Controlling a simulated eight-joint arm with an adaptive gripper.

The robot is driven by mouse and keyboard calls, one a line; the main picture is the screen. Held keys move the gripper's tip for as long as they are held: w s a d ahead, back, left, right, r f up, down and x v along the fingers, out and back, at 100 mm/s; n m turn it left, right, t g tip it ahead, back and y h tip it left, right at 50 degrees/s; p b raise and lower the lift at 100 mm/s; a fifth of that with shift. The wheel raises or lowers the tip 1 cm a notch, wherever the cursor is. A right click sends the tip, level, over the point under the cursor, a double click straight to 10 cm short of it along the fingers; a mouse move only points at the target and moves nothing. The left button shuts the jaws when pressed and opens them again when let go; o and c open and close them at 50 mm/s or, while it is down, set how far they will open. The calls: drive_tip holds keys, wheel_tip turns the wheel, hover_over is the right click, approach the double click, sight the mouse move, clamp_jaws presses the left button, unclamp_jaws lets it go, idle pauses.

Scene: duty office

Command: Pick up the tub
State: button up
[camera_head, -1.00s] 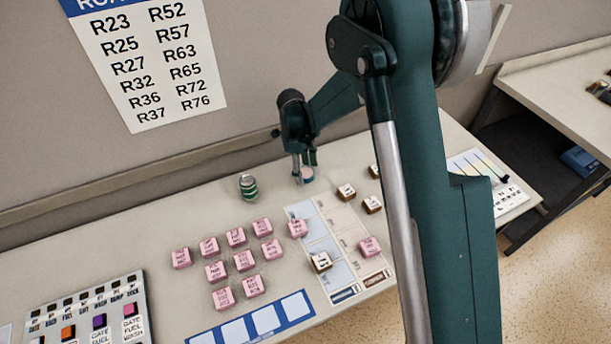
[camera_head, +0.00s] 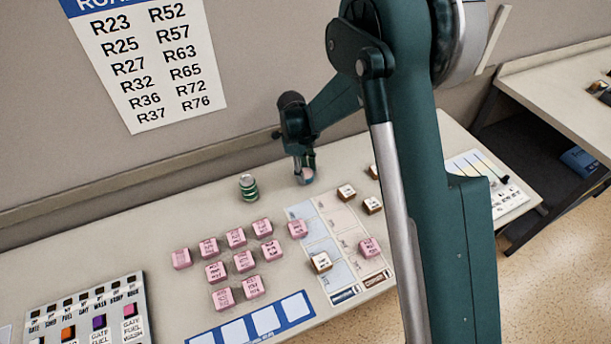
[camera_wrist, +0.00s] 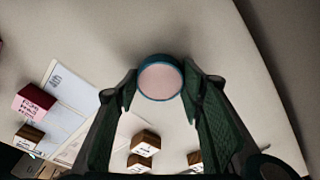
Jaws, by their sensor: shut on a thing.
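The tub (camera_head: 306,177) is small and round, with a teal rim and a pale pink top. It stands on the desk behind the blue and cream card, partly hidden by my gripper in the head view. In the wrist view the tub (camera_wrist: 160,79) sits between the fingertips. My gripper (camera_head: 303,172) points down over the tub and is shut on it, one finger on each side. In the wrist view my gripper (camera_wrist: 160,90) has both fingertips against the tub's sides. I cannot see any gap under the tub.
A green can (camera_head: 248,188) stands left of the tub. Several pink blocks (camera_head: 243,261) lie in front, and a few brown-sided white blocks (camera_head: 346,192) lie to the right. The gridded card (camera_head: 340,240) lies in front. The wall rises close behind.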

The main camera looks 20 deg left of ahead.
sight(305, 173)
wheel_tip(305, 173, up, 10)
drive_tip(key=shift+p, duration=0.4)
idle(0.5)
